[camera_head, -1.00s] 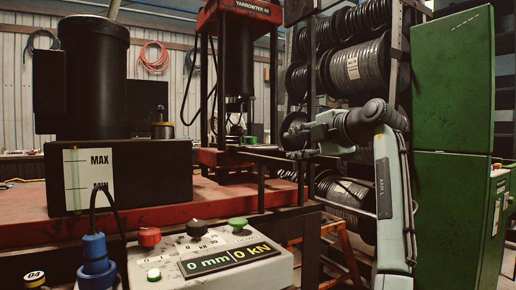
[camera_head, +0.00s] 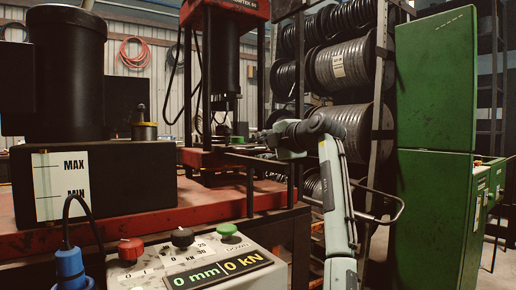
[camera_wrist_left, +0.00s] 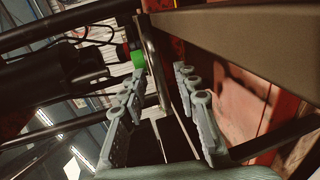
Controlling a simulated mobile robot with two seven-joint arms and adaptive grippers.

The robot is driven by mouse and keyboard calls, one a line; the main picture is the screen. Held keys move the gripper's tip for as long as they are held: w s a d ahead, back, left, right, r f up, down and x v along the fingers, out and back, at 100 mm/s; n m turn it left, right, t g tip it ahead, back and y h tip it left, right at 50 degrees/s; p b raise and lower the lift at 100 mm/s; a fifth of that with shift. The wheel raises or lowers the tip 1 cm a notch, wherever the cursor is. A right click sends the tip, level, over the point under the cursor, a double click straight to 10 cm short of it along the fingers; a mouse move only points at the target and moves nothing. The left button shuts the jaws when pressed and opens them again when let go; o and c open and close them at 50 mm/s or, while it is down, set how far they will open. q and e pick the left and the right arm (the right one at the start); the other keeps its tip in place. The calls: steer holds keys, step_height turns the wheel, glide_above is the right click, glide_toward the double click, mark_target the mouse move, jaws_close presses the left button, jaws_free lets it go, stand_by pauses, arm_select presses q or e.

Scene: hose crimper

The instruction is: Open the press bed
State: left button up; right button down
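The press (camera_head: 224,75) is a red frame with a dark cylinder, and its press bed (camera_head: 205,158) is the low red and dark part beneath. A small green piece (camera_head: 237,140) sits at the bed; a green piece also shows in the left wrist view (camera_wrist_left: 138,60). My left gripper (camera_head: 262,139) is at the right side of the bed, partly hidden by its own arm. In the left wrist view its fingers (camera_wrist_left: 160,78) are apart, with a narrow metal strip (camera_wrist_left: 153,50) running between them. I cannot tell whether they touch it. My right gripper is not in view.
A control box (camera_head: 205,268) reading 0 mm and 0 kN, with red, black and green knobs, is in front. A black tank (camera_head: 110,180) stands left. Hose spools (camera_head: 345,62) fill a rack behind; a green cabinet (camera_head: 435,85) stands right.

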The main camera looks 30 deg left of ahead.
arm_select(q)
steer(key=shift+a, duration=0.1)
jaws_close()
stand_by(0.6)
